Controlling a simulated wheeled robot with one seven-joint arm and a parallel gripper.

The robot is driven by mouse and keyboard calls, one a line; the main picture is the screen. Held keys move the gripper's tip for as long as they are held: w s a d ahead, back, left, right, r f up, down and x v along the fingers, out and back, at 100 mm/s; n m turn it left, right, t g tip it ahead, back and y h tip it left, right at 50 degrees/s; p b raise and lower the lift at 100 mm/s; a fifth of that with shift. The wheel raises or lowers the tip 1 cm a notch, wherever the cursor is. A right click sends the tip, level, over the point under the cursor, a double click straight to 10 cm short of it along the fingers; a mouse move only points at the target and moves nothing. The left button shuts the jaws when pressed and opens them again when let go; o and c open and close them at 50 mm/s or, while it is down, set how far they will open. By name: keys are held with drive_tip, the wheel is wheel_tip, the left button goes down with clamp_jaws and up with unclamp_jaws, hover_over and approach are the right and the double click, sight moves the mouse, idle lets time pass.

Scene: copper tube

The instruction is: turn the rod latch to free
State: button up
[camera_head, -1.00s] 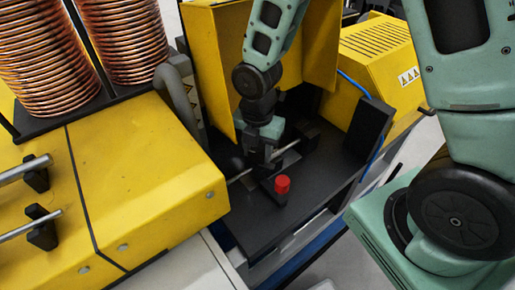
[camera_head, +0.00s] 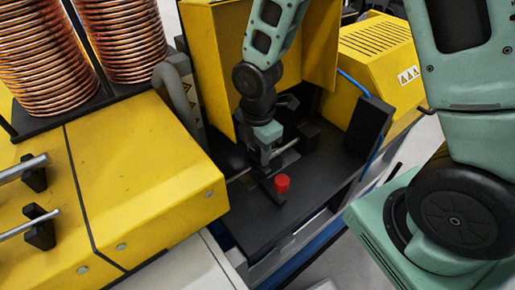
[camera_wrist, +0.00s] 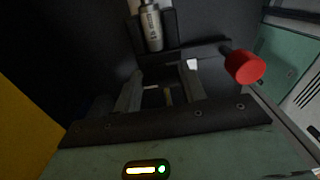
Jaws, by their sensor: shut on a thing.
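The rod latch has a red knob (camera_head: 282,183) on a short black arm, beside a thin silver rod (camera_head: 238,176) over the black bed of the machine. In the wrist view the red knob (camera_wrist: 244,66) is at the right, at the end of a dark lever that runs left toward my fingers. My gripper (camera_head: 264,158) points down at the latch, just behind the knob. In the wrist view my gripper (camera_wrist: 162,88) is shut on the latch, with its fingers apart around it. The exact contact is dark and partly hidden.
Yellow guard panels (camera_head: 222,60) stand close behind and left of my arm. A yellow housing (camera_head: 130,180) is at the left, with copper coils (camera_head: 45,55) behind it. A black upright block (camera_head: 369,127) stands at the right. The black bed (camera_head: 300,205) is clear around the knob.

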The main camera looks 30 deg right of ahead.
sight(258, 151)
drive_tip(key=shift+m, duration=0.3)
drive_tip(key=o, duration=1)
wheel_tip(258, 151, up, 18)
drive_tip(key=p, duration=1.6)
drive_tip(key=shift+f, duration=0.25)
